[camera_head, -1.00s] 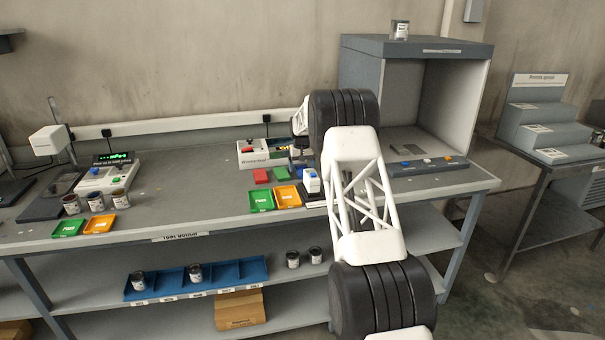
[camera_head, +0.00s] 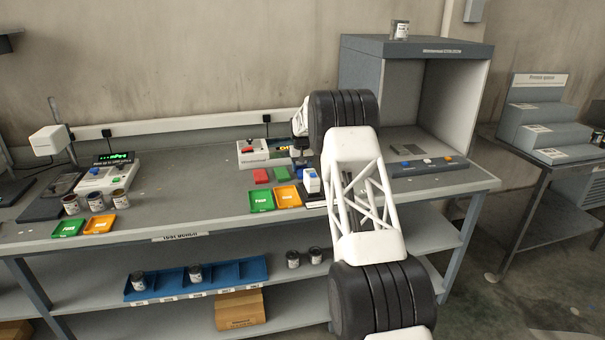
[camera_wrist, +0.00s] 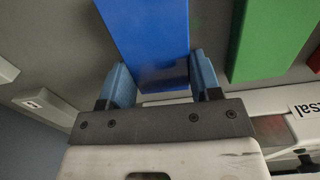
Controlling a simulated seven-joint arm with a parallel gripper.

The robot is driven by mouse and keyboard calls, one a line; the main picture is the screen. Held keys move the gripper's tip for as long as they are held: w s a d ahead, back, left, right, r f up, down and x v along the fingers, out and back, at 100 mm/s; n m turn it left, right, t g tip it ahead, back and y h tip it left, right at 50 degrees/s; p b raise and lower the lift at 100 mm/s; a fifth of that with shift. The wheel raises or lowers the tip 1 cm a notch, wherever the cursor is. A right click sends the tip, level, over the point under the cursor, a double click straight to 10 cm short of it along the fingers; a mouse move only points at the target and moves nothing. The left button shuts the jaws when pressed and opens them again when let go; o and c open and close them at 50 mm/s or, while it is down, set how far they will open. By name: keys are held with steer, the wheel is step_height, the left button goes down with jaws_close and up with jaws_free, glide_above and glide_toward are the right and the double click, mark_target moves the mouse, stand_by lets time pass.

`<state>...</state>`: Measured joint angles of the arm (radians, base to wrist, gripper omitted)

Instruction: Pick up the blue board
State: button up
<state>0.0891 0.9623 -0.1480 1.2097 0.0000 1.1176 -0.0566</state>
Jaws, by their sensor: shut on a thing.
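The blue board (camera_wrist: 145,35) is a plain blue slab in the wrist view, reaching from the top edge down between the fingers. My gripper (camera_wrist: 161,78) is shut on its near end, with one blue-grey finger at each side. Whether the board is clear of the surface I cannot tell. In the head view my gripper (camera_head: 301,155) is small and partly covered by my own arm, above the back of the bench.
A green board (camera_wrist: 262,40) lies right of the blue one in the wrist view. In the head view a red board (camera_head: 261,176), green tray (camera_head: 261,201), orange tray (camera_head: 288,197) and blue-and-white block (camera_head: 311,183) are close by. A grey booth (camera_head: 365,90) stands right.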

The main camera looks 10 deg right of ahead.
mark_target(302, 168)
steer(key=shift+r, duration=0.1)
step_height(302, 168, up, 10)
stand_by(0.8)
stand_by(0.4)
